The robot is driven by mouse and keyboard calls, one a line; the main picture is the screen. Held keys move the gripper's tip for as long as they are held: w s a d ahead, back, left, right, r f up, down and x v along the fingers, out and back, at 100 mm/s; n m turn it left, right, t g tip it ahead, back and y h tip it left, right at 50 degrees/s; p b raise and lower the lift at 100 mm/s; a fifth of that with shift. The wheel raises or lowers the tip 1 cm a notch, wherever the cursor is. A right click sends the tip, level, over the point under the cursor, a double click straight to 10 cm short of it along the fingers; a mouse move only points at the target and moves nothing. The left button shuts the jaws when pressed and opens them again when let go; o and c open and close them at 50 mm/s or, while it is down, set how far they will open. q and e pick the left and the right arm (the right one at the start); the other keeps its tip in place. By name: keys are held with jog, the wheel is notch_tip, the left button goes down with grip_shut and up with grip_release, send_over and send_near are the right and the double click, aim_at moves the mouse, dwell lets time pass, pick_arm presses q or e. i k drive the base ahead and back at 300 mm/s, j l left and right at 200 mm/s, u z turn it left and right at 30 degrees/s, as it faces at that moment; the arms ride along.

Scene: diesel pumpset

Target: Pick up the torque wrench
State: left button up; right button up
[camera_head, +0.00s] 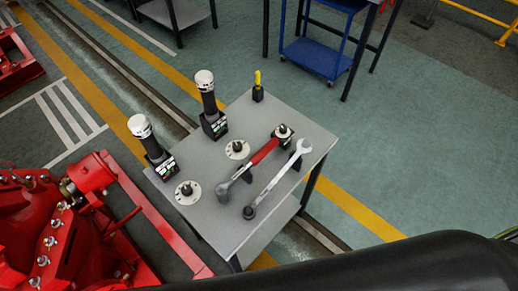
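A red-handled tool with a grey head (263,152), which looks like the torque wrench, lies on the grey table (228,230). Its head points down-left, and the far end of its handle is at a dark round piece. A silver wrench (278,178) lies beside it on the right, roughly parallel. Its open jaw is at the upper end, and its lower end is at a small dark support. Neither of my grippers shows in the head view. A dark, smooth part at the lower right, probably my arm, covers that corner.
Two black upright devices with white caps (205,88) (146,136) stand on the table's left side. Two round discs with dark knobs (237,149) (187,191) lie near them. A yellow-topped black item (258,86) stands at the back corner. Red machinery (75,240) is close on the left.

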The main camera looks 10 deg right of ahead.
aim_at(222, 191)
jog(key=u, duration=1.45)
jog(key=z, duration=1.75)
jog(key=j+z, duration=0.35)
jog(key=k+j+z, duration=0.1)
jog(key=z, duration=0.25)
